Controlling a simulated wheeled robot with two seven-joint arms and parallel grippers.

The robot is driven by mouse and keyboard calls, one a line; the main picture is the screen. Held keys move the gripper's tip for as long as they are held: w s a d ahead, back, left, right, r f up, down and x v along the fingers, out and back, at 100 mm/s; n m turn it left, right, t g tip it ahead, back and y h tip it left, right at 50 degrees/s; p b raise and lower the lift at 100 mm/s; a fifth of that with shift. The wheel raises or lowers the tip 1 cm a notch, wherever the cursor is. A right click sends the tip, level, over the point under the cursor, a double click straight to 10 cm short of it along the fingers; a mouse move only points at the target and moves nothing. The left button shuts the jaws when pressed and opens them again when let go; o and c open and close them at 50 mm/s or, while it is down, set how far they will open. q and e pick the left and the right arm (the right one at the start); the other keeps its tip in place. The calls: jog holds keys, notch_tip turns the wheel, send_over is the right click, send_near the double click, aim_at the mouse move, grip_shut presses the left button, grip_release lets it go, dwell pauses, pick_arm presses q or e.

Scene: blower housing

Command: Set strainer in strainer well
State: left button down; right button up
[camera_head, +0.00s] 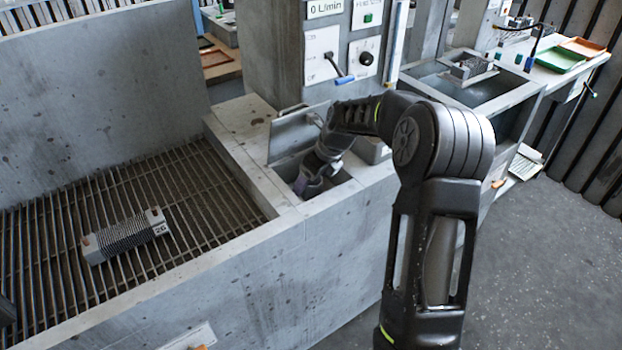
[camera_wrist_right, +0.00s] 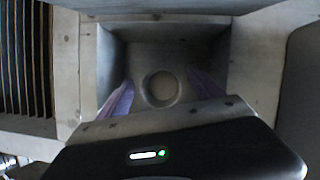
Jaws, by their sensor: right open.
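The strainer well (camera_head: 283,171) is a square opening in the grey concrete ledge, with its lid (camera_head: 297,134) standing open at the back. My right gripper (camera_head: 310,180) reaches down into the well. In the right wrist view, its two purple fingers (camera_wrist_right: 162,95) are apart, one near each side of the well (camera_wrist_right: 112,55). Between them, a round grey ring or hole (camera_wrist_right: 161,88) shows at the bottom, with nothing gripped. I cannot tell whether this ring is part of the strainer or the well's own outlet. No separate strainer is clearly identifiable.
A control column (camera_head: 285,50) with a blue-handled lever (camera_head: 338,72) stands behind the well. A sink counter (camera_head: 430,80) is at the back right. Open floor (camera_head: 560,250) lies at right.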

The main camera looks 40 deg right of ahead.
jog(key=v, duration=0.7)
jog(key=shift+s+r, duration=0.2)
jog(key=shift+r, duration=0.1)
dwell(0.4)
